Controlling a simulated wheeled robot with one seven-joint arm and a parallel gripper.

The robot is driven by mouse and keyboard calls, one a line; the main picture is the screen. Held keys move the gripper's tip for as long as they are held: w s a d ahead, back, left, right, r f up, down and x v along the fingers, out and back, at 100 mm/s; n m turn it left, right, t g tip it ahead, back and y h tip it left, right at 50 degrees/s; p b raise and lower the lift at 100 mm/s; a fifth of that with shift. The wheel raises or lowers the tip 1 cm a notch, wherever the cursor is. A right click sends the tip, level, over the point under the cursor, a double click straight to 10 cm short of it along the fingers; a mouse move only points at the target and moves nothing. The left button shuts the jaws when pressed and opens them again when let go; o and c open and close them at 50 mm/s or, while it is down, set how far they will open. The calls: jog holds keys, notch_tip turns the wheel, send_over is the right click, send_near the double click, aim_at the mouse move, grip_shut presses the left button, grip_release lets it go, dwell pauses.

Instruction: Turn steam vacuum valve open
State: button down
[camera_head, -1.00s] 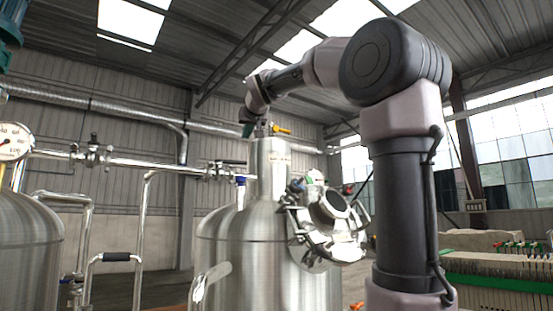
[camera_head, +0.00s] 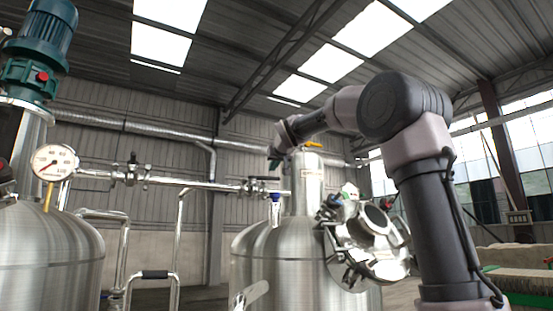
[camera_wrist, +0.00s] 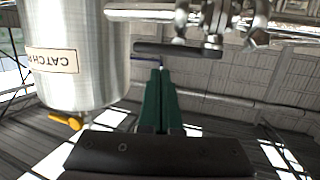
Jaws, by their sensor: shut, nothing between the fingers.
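A valve with a black lever handle (camera_head: 262,178) sits on the horizontal steel pipe left of the tank's neck. The handle also shows in the wrist view (camera_wrist: 180,50), just beyond my fingertips. No legible label tells whether this is the steam vacuum valve. My gripper (camera_head: 272,164) is left of the neck and above this valve. In the wrist view, my green fingers (camera_wrist: 160,74) are together and empty, pointing at the handle. I cannot tell whether they touch it. A blue handle (camera_head: 275,197) hangs below the pipe, and a yellow handle (camera_head: 313,145) tops the neck.
The steel neck (camera_wrist: 80,80), labelled "CATCH", stands close beside my fingers. Another black-handled valve (camera_head: 131,168) is farther left on the pipe, near a pressure gauge (camera_head: 53,163). A round open hatch (camera_head: 370,240) projects from the tank (camera_head: 275,265).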

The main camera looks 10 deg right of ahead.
jog(key=shift+w+f, duration=0.45)
jog(key=shift+f, duration=0.3)
jog(key=shift+w, duration=0.1)
jog(key=shift+w+d+f, duration=0.2)
jog(key=shift+w+f, duration=0.1)
jog(key=shift+w, duration=0.45)
jog(key=s+d+r, duration=0.2)
jog(key=s, duration=0.3)
jog(key=s+d+r, duration=0.1)
jog(key=s+r, duration=0.2)
jog(key=s, duration=0.3)
jog(key=shift+s+d, duration=0.2)
jog(key=shift+d, duration=0.15)
jog(key=shift+r, duration=0.1)
